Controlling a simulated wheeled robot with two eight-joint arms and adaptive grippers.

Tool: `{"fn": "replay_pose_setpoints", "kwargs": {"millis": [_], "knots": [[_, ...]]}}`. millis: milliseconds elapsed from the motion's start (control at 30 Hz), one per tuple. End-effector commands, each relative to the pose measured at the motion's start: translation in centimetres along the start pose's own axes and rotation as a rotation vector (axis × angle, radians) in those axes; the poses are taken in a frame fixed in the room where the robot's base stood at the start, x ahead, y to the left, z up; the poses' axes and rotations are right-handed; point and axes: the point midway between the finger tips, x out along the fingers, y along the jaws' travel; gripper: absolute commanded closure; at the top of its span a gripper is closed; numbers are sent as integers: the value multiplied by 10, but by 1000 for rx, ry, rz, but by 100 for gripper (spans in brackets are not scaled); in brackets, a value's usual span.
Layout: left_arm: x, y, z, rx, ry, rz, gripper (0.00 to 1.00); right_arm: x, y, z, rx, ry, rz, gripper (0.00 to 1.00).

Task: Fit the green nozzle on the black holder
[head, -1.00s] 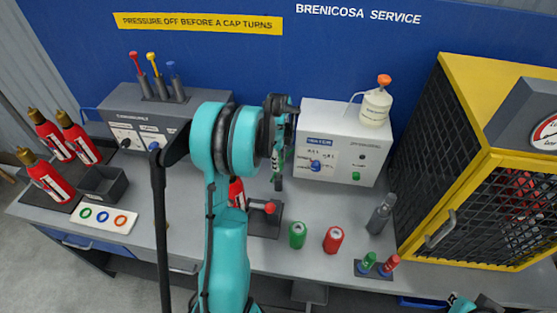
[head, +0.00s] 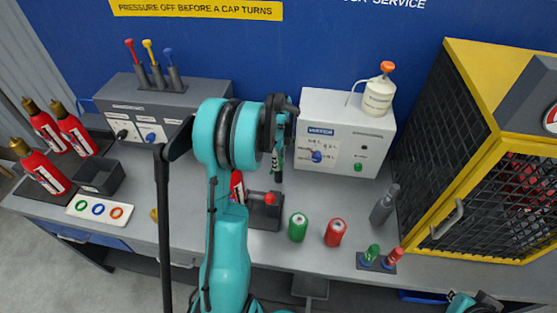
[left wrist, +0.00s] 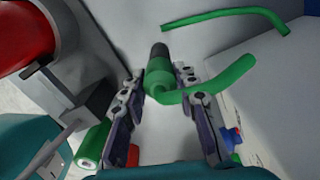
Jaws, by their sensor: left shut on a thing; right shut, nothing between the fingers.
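My left gripper (head: 278,150) is shut on the green nozzle (head: 279,163), which hangs dark tip down above the counter. In the left wrist view the green nozzle (left wrist: 159,75) sits between the two fingers (left wrist: 158,90), with its dark grey end pointing away and a green hose-like piece curving right. A dark stand (head: 264,222) with a red knob is below and left of the gripper, partly hidden by my arm; I cannot tell whether it is the black holder. My right gripper (head: 486,300) shows only partly at the bottom edge, shut and empty.
A green can (head: 298,228) and a red can (head: 335,233) stand right of the stand. A white box (head: 345,150) stands behind; a yellow mesh cage (head: 450,225) bounds the right.

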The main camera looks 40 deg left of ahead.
Motion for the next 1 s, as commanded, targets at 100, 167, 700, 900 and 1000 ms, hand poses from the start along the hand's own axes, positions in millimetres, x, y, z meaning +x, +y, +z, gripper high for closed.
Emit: {"fn": "replay_pose_setpoints", "kwargs": {"millis": [100,167,700,900,1000], "knots": [[2,0,0,0,0,0,100,2,0,1,0,0,0,100],[2,0,0,0,0,0,100,2,0,1,0,0,0,100],[2,0,0,0,0,0,47,2,0,1,0,0,0,100],[-3,0,0,0,0,0,47,2,0,1,0,0,0,100],[-17,0,0,0,0,0,47,2,0,1,0,0,0,100]]}}
